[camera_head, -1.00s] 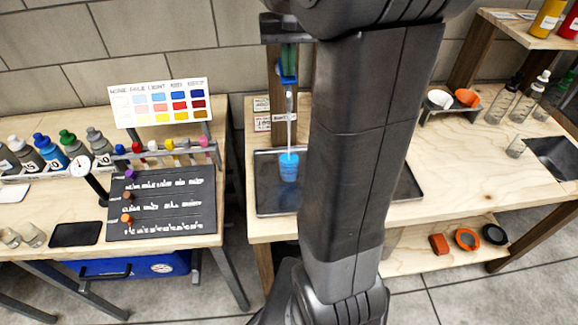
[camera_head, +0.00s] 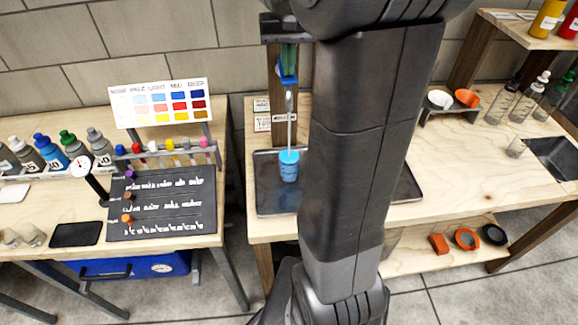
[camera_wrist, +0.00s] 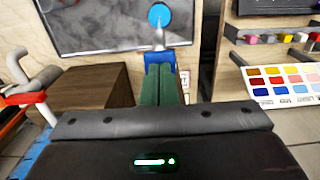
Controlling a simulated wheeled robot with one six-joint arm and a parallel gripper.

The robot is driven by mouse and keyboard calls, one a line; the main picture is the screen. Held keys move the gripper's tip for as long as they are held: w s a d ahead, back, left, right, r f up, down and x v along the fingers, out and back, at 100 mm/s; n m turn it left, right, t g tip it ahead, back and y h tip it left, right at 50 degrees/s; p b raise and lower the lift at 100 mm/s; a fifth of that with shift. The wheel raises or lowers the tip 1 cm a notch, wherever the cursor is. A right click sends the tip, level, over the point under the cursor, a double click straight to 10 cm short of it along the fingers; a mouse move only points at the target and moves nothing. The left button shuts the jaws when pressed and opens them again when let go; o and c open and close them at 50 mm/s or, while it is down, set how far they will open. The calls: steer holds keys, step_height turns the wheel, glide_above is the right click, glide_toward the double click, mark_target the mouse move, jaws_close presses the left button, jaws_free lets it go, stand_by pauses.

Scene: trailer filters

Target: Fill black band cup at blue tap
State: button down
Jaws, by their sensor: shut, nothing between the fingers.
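The cup (camera_head: 289,172) stands upright on the dark tray under the blue tap (camera_head: 287,78), with blue liquid in it. Dark lines cross its side; I cannot make out the band clearly. A pale stream or spout runs from the tap down to the cup. My gripper (camera_head: 289,50) is at the tap's top, its green fingers together and nothing between them. In the wrist view, the shut fingers (camera_wrist: 165,82) reach the blue tap (camera_wrist: 160,57), seemingly touching it. The cup's round blue top (camera_wrist: 159,15) shows beyond.
The dark tray (camera_head: 265,195) lies on the wooden bench, partly hidden by my arm. A colour chart (camera_head: 160,102), a dark written board (camera_head: 165,222) and paint bottles are on the left table.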

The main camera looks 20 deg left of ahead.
step_height(320, 180, up, 8)
steer(key=p, duration=0.8)
steer(key=shift+r, duration=0.15)
step_height(320, 180, down, 7)
steer(key=b, duration=0.6)
steer(key=shift+r, duration=0.15)
steer(key=shift+d, duration=0.1)
